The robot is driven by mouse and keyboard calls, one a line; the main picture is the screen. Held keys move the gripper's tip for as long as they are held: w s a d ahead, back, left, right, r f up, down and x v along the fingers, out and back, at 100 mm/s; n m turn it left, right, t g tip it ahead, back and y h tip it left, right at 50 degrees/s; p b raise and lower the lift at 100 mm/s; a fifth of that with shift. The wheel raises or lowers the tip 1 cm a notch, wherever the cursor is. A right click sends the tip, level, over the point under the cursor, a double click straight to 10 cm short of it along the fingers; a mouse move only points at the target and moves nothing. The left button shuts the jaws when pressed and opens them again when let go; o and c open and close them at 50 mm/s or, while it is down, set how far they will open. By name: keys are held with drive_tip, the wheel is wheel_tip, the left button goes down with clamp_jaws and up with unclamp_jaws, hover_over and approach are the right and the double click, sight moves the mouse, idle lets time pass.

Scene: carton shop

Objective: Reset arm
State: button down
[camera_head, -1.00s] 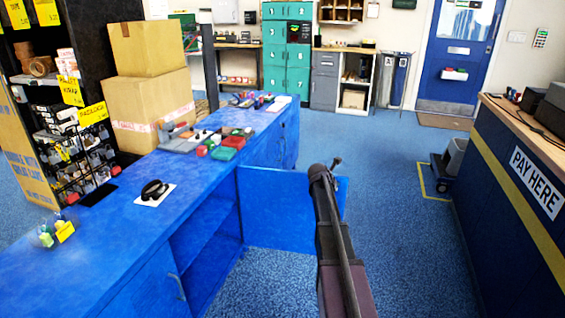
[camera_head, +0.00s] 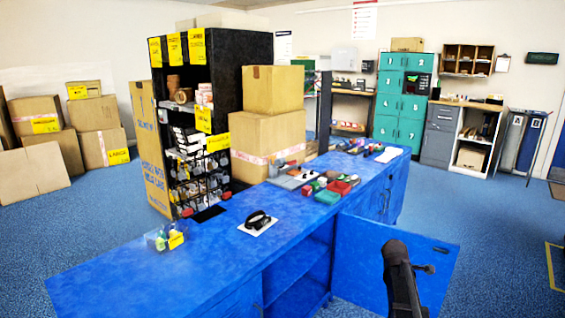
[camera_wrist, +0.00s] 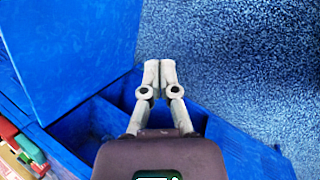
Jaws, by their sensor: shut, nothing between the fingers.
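My gripper (camera_wrist: 159,72) shows in the wrist view, its two pale fingers together at the tips with nothing between them. It hangs over the blue carpet beside the blue counter's open door (camera_wrist: 75,50) and open compartment (camera_wrist: 98,118). In the head view, part of my dark arm stands at the lower right, in front of the open cabinet door (camera_head: 385,265); the fingers are hidden there.
The long blue counter (camera_head: 130,285) carries a black tape-like item (camera_head: 257,219), a small clear bin (camera_head: 165,238) and several colored items. Behind it stand a black shelf rack (camera_head: 240,60) and stacked cartons (camera_head: 268,140). Carpet at right (camera_head: 490,230) is clear.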

drive_tip(key=s+a+f+m+g+y, duration=0.1)
drive_tip(key=s+a+m+g+y, duration=0.3)
drive_tip(key=s+a+m, duration=1.4)
drive_tip(key=s+a+r+n+p, duration=0.1)
drive_tip(key=a+r+n+p, duration=0.1)
drive_tip(key=r+p, duration=0.9)
drive_tip(key=s+a+r+n+p, duration=0.1)
drive_tip(key=a+r+p, duration=0.1)
drive_tip(key=r+p, duration=0.9)
drive_tip(key=shift+a+r+n+t+y+p, duration=0.3)
drive_tip(key=shift+a+r+n+t+p, duration=0.1)
drive_tip(key=shift+p, duration=0.6)
drive_tip(key=shift+s+f, duration=0.1)
